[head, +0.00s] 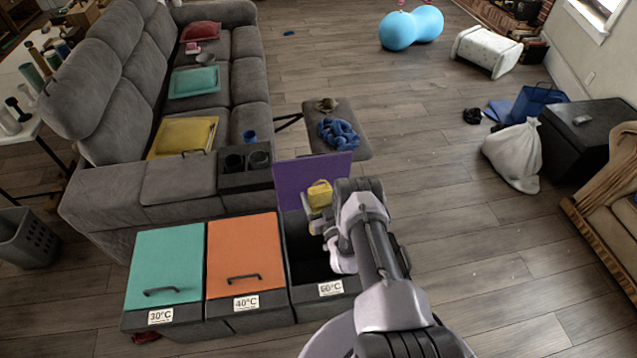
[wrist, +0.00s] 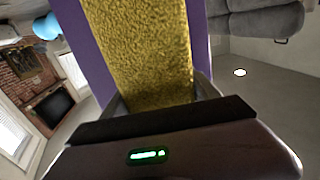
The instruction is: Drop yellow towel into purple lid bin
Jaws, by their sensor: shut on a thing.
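The yellow towel (head: 319,193) is held by my gripper (head: 318,214) in the head view, over the open bin. In the wrist view the towel (wrist: 140,50) fills the space between the fingers, and my gripper (wrist: 160,98) is shut on it. The purple lid (head: 305,179) stands raised at the back of the bin labelled 60°C (head: 331,289). The lid also shows behind the towel in the wrist view (wrist: 199,40). The bin's opening is dark, and my arm hides its right part.
Teal-lidded (head: 165,262) and orange-lidded (head: 243,255) bins stand shut to the left. A stool (head: 355,147) with a blue cloth stands beyond.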

